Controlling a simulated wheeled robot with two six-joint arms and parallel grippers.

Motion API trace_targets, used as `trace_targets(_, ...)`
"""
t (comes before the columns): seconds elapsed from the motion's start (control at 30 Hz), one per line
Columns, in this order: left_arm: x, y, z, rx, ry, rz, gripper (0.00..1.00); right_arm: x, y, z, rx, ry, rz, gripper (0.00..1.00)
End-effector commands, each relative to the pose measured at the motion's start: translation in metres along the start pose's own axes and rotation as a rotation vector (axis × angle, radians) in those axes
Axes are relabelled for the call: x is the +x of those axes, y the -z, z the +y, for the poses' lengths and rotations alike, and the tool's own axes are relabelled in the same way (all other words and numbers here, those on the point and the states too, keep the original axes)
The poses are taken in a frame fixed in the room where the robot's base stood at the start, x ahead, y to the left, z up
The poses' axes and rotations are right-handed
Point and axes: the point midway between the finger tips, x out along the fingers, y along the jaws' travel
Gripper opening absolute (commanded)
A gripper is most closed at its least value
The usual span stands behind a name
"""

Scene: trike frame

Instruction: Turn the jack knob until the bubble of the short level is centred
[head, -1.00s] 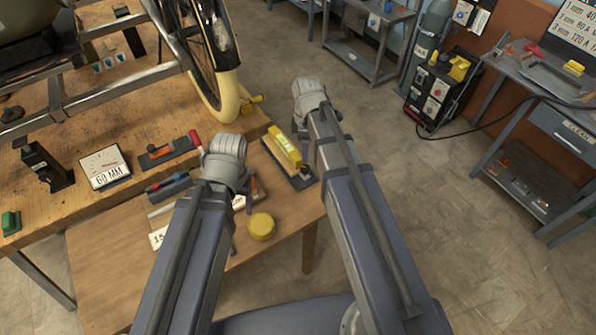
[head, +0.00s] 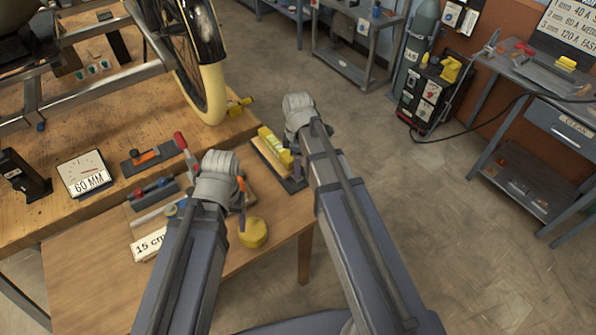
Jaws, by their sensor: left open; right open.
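A yellow block with a pale window, which looks like the short level (head: 275,147), lies on a dark plate at the small table's far right corner. Its bubble is too small to make out. A yellow knob-like part (head: 240,104) sticks out at the bench edge beside the wheel; I cannot tell whether it is the jack knob. My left gripper (head: 241,194) is open over the small table, left of the level and partly hidden by its wrist. My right gripper (head: 299,163) is open just right of the level, its fingers mostly hidden behind my arm.
A yellow round object (head: 253,233) lies on the small table (head: 90,270). A yellow-tyred wheel (head: 205,90) stands at the back.

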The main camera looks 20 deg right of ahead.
Motion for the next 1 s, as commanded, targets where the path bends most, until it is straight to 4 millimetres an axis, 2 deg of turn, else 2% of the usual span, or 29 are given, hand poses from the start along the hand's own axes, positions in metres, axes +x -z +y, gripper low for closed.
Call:
trace_targets(0.03, 0.0055, 0.0003, 0.0005, 0.000, 0.000, 0.000, 0.70, 0.0055, 0.0000, 0.0000, 0.000, 0.000, 0.000, 0.54)
trace_targets(0.33, 0.0048, 0.0003, 0.0005, 0.000, 0.000, 0.000, 0.70, 0.0049, 0.0000, 0.0000, 0.000, 0.000, 0.000, 0.54)
trace_targets(0.8, 0.0049, 0.0003, 0.0005, 0.000, 0.000, 0.000, 0.70, 0.0049, 0.0000, 0.0000, 0.000, 0.000, 0.000, 0.01)
trace_targets(1.0, 0.0049, 0.0003, 0.0005, 0.000, 0.000, 0.000, 0.70, 0.0050, 0.0000, 0.0000, 0.001, 0.000, 0.000, 0.00)
